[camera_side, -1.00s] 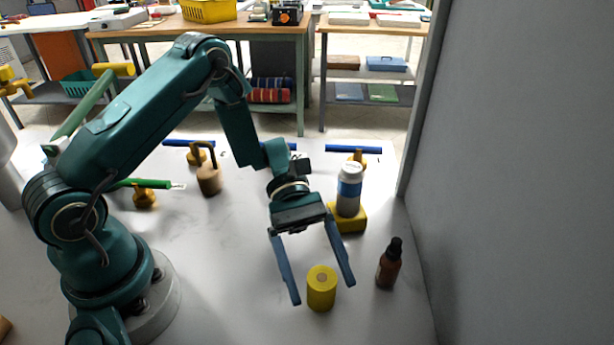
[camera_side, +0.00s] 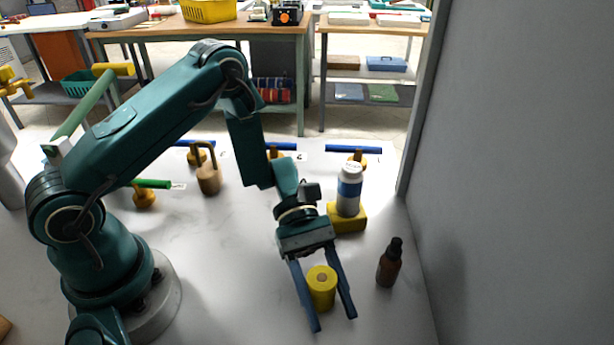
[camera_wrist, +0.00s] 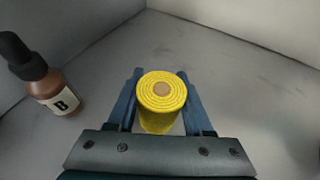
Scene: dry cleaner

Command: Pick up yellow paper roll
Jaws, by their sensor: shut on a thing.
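The yellow paper roll (camera_side: 321,288) stands upright on the pale table, with its round wound end and brown core facing up. It also shows in the wrist view (camera_wrist: 160,98). My gripper (camera_side: 336,322) is low over the table with its two blue fingers on either side of the roll. The fingers are shut on the roll. In the wrist view my gripper (camera_wrist: 160,85) has a finger against each side of it. The roll's lower part is partly hidden by the fingers and the gripper body.
A brown dropper bottle (camera_side: 389,263) labelled B stands right of my gripper. A white and blue bottle (camera_side: 349,190) stands on a yellow block (camera_side: 347,218) behind it. A grey wall (camera_side: 520,180) bounds the right side. A tan padlock-shaped object (camera_side: 208,178) stands farther back.

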